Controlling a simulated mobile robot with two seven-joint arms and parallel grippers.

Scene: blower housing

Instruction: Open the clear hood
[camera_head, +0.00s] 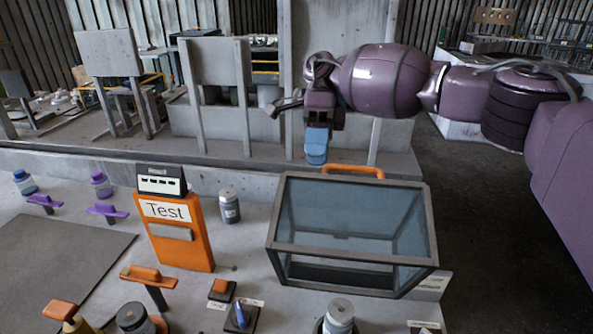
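The clear hood (350,215) is a glass-sided box with a dark grey frame, on the bench right of centre. It looks lowered. An orange handle (352,172) is on its far top edge. My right gripper (316,146), with blue fingertips, hangs above and slightly left of the handle, apart from it in the picture. Its fingertips overlap from this angle, so I cannot tell whether it is open. Nothing shows held in it. My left gripper is not in view.
Left of the hood stand an orange "Test" box (180,235) and a grey canister (229,206). An orange button (220,288), a blue-topped switch (240,316) and a metal-capped jar (339,315) sit in front. A concrete ledge (130,155) runs behind the bench.

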